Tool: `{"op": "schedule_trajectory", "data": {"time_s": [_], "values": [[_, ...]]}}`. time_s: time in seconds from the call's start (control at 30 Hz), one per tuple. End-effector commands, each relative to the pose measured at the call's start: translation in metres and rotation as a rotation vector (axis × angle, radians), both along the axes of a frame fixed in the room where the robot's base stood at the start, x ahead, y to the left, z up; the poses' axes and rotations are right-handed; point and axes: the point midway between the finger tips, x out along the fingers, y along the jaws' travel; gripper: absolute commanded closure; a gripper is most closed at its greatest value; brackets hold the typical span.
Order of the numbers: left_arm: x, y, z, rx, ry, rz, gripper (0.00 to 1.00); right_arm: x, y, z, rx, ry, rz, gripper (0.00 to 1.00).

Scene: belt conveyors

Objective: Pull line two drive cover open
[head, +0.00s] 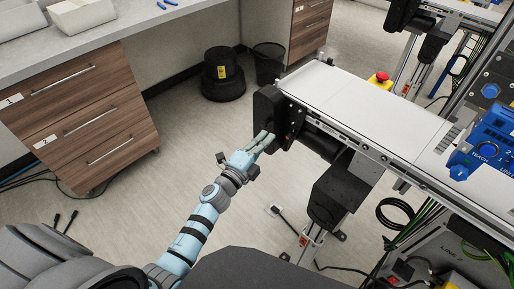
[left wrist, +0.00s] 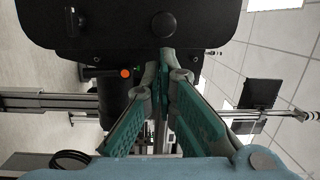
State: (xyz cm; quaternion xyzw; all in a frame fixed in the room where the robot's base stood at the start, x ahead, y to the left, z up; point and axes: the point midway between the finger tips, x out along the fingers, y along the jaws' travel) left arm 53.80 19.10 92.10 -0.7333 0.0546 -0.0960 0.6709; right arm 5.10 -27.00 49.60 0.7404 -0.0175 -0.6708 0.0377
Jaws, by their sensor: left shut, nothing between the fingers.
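The drive cover appears as a black rounded housing (head: 268,108) at the near left end of the white belt conveyor (head: 372,108). It looks closed against the conveyor end. No line number is readable on it. My left gripper (head: 265,141) is at the lower part of the housing with its fingers shut and nothing between them. In the left wrist view the black cover (left wrist: 120,22) fills the top, and the green fingertips (left wrist: 165,58) meet at its lower edge. I cannot tell whether they touch it. My right gripper is not in view.
A red emergency button (head: 380,78) sits behind the belt. A black motor (head: 338,195) hangs below the conveyor. A wooden drawer desk (head: 85,110) stands left.

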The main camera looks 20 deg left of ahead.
Motion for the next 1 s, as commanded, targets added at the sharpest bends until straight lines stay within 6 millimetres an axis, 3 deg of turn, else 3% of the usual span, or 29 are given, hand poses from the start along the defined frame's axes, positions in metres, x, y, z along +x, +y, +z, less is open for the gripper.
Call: {"op": "schedule_trajectory", "data": {"time_s": [0.13, 0.3, 1.0], "values": [[0.023, -0.005, 0.0, -0.001, 0.0, 0.0, 1.0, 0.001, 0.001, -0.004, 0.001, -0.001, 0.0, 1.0], [0.035, -0.008, 0.001, -0.002, 0.002, 0.0, 1.0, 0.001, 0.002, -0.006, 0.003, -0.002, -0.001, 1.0], [0.03, 0.004, 0.001, 0.001, 0.002, -0.044, 1.0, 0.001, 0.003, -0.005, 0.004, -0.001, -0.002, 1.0]]}}
